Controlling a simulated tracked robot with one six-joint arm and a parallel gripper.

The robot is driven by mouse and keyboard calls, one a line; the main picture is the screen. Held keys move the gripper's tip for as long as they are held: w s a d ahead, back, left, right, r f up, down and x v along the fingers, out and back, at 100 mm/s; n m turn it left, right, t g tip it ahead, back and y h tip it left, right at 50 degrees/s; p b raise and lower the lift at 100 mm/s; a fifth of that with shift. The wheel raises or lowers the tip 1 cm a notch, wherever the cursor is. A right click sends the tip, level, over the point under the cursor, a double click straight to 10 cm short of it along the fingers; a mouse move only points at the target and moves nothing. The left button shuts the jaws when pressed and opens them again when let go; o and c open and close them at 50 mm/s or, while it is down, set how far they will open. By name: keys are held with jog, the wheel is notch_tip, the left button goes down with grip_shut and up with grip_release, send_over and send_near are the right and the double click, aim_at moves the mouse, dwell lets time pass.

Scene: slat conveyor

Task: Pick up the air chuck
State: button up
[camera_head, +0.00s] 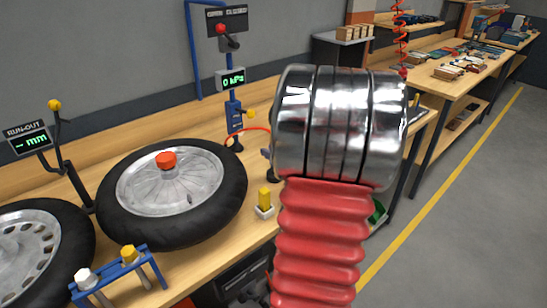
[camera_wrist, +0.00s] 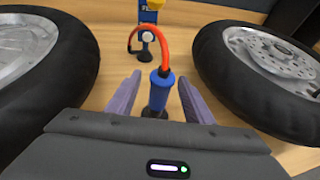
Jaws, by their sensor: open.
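The air chuck (camera_wrist: 161,88) shows in the wrist view as a blue upright handle with a black lower end. An orange-red hose (camera_wrist: 164,38) curves from its top to a blue post behind it. My gripper (camera_wrist: 160,80) is open, with one pale purple finger on each side of the handle. Gaps show between the handle and both fingers, and the chuck's depth between them is hard to judge. In the head view my arm hides the chuck and gripper; part of the red hose (camera_head: 256,130) shows left of my arm.
Wheels stand close on the left (camera_wrist: 40,60) and right (camera_wrist: 262,85) in the wrist view. In the head view, a blue post (camera_head: 234,115) with a "0 kPa" display (camera_head: 231,80), a yellow-topped block (camera_head: 265,199) and a blue rack (camera_head: 118,275) are on the wooden bench.

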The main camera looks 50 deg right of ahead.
jog(key=shift+w, duration=0.15)
jog(key=x, duration=0.5)
jog(key=shift+d, duration=0.15)
dwell(0.7)
jog(key=shift+r, duration=0.1)
jog(key=c, duration=1.1)
notch_tip(320, 180, up, 10)
dwell(0.8)
